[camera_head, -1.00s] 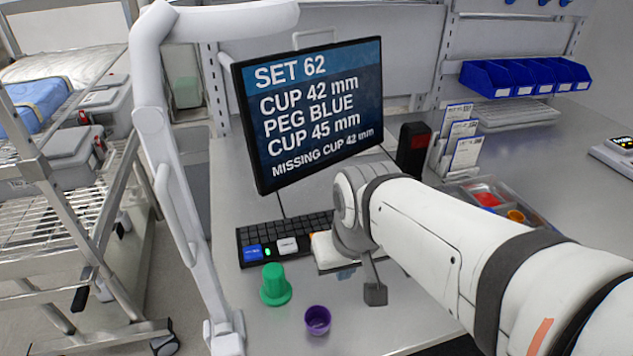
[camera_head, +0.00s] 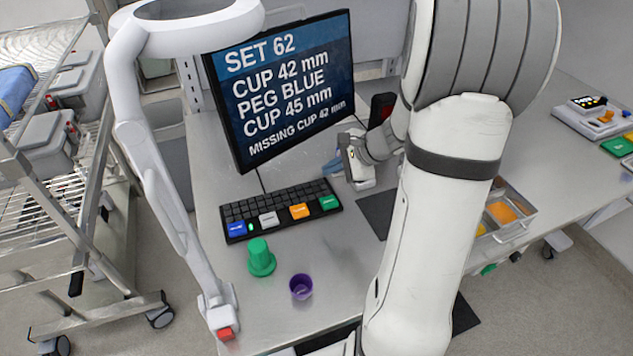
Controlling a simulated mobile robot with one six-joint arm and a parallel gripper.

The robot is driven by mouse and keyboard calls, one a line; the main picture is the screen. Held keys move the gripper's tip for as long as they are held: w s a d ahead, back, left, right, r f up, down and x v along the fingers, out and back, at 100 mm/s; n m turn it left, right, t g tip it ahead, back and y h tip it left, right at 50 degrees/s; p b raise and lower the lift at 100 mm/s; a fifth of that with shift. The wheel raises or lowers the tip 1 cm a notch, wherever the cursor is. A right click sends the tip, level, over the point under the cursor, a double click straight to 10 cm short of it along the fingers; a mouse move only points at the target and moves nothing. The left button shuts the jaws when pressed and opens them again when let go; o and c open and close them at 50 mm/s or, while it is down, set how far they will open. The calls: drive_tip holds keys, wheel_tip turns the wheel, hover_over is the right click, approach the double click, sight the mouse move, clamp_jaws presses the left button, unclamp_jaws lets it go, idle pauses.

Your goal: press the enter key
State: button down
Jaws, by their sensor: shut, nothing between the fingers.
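The black keyboard (camera_head: 280,210) lies on the bench below the monitor. Its front row has a blue key (camera_head: 237,229), a white key (camera_head: 268,219), an orange key (camera_head: 299,211) and a green key (camera_head: 328,203) at the right end. The key labels are too small to read, so I cannot tell which is enter. My gripper (camera_head: 358,178) is beyond and right of the keyboard's right end, near the monitor's lower right corner, apart from the keys. It is small and partly hidden by my wrist, and appears shut and empty.
A monitor (camera_head: 285,90) reads "SET 62" and "MISSING CUP 42 mm". A green flanged piece (camera_head: 261,258) and a purple cup (camera_head: 301,287) stand in front of the keyboard. A white frame post (camera_head: 165,185) rises at left. A metal tray (camera_head: 513,207) is at right.

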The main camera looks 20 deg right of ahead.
drive_tip(key=shift+w+d+f+m, duration=0.15)
drive_tip(key=shift+w+d+m, duration=0.1)
drive_tip(key=shift+d+m, duration=0.2)
drive_tip(key=shift+f, duration=0.1)
drive_tip(key=b, duration=0.6)
hover_over(322, 198)
drive_tip(key=s+d, duration=0.2)
drive_tip(key=s, duration=0.1)
drive_tip(key=f, duration=0.7)
drive_tip(key=shift+w+d+f, duration=0.1)
drive_tip(key=shift+w+f, duration=0.1)
drive_tip(key=shift+f, duration=0.1)
drive_tip(key=shift+f+b, duration=0.4)
drive_tip(key=shift+f, duration=0.1)
drive_tip(key=shift+f+b, duration=0.45)
drive_tip(key=shift+b, duration=0.15)
